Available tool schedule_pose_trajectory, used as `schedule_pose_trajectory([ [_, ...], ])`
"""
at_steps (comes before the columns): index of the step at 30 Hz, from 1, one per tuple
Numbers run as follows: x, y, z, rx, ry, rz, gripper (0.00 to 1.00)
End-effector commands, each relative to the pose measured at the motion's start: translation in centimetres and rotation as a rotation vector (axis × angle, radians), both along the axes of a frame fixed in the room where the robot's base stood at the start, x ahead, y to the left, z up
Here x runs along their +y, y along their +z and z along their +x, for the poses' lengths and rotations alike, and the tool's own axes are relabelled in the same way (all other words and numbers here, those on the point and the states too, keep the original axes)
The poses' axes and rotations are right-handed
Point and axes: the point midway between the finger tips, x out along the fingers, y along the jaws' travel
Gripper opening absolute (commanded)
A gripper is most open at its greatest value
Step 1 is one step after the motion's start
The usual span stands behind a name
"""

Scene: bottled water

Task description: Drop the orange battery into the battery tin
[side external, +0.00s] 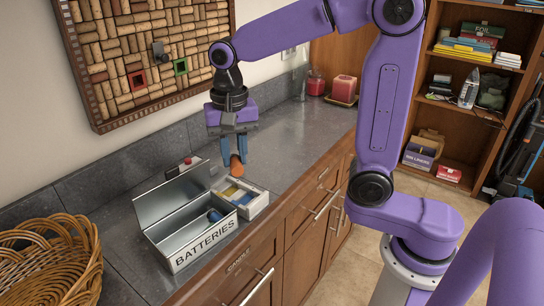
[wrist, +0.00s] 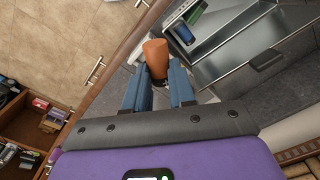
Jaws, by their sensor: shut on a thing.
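My gripper (side external: 235,150) points down above the counter, shut on the orange battery (side external: 236,165). In the wrist view the orange battery (wrist: 155,58) stands out beyond the blue fingertips (wrist: 158,85). The open metal battery tin (side external: 205,240), marked BATTERIES, stands on the counter to the lower left of my gripper, its lid raised at the back. A dark blue battery (side external: 214,215) lies inside it. The held battery is above a small light tray (side external: 257,206) beside the tin, not over the tin's opening. The tin (wrist: 235,50) is at the upper right in the wrist view.
The small tray holds yellow and blue items. A wicker basket (side external: 45,262) stands left of the tin. A red-and-white object (side external: 186,164) is behind the lid. Red and pink candles (side external: 343,88) are at the far end. The counter (side external: 290,130) between is clear.

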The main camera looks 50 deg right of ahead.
Motion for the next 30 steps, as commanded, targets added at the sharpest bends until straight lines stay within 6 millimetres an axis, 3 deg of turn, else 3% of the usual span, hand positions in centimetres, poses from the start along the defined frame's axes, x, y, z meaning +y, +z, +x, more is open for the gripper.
schedule_pose_trajectory([
  [6,4.8,0.1,4.0,0.002,0.402,-0.001,0.0],
  [12,7.1,-0.1,5.6,0.002,0.6,0.0,0.0],
  [20,7.9,-0.4,6.2,0.002,0.672,0.0,0.0],
  [30,7.9,-3.7,6.2,0.004,0.673,-0.001,0.0],
])
